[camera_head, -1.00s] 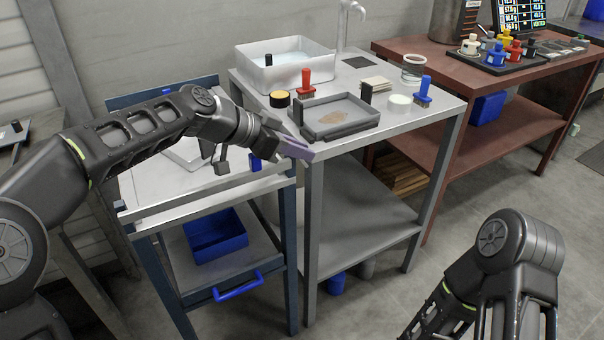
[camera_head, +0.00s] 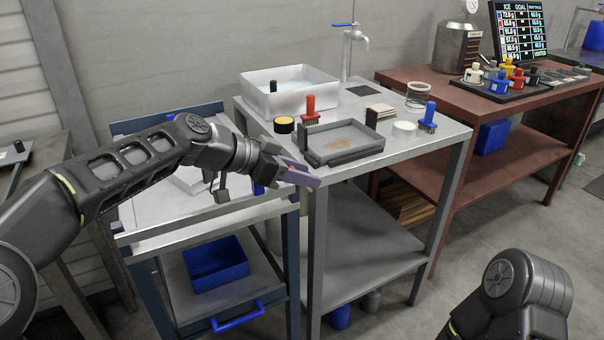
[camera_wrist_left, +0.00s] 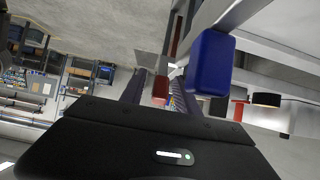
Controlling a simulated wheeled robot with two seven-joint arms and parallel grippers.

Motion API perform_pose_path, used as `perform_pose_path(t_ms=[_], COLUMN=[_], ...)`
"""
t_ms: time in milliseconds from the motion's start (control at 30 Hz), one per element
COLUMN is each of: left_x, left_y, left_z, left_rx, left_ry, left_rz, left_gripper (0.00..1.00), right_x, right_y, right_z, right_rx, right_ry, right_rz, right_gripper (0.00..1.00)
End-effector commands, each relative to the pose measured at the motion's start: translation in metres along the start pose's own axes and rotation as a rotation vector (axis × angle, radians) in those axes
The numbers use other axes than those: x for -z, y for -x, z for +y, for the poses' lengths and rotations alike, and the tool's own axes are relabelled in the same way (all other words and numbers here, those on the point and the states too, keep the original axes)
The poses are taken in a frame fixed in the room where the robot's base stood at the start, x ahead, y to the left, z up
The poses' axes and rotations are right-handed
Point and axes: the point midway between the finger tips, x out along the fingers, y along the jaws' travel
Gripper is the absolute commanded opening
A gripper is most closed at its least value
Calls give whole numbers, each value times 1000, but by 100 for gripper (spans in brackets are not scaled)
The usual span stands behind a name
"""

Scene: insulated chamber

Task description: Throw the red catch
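A small red block (camera_wrist_left: 160,88), which looks like the red catch, shows in the left wrist view between my two dark purple fingers. My left gripper (camera_head: 303,174) is at the front left corner of the metal bench in the head view. Its fingers (camera_wrist_left: 158,92) stand apart in the left wrist view, with the red block in the gap; whether they touch it I cannot tell. In the head view the fingers mostly hide the catch. My right gripper is out of view; only part of my right arm shows at lower right.
A blue block (camera_wrist_left: 210,62) is close beside the fingers. The bench (camera_head: 440,132) holds a grey tray (camera_head: 342,154), a red-handled brush (camera_head: 308,108), a blue-handled brush (camera_head: 429,116) and a metal basin (camera_head: 290,101). A blue-framed cart (camera_head: 150,238) stands left of it.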

Motion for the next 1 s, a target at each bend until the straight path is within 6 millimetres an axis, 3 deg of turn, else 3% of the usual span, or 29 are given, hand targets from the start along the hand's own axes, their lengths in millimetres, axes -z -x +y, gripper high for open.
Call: perform_pose_path(t_ms=[367,800,1000], left_x=[0,0,0], left_y=[7,71,78], left_z=[0,-1,0], left_rx=[2,2,-1], left_ry=[0,0,1], left_rz=[0,0,0], left_gripper=[38,38,38], right_x=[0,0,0], right_y=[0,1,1], right_z=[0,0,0], right_rx=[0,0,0], right_ry=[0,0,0], right_rz=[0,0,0], right_gripper=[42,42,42])
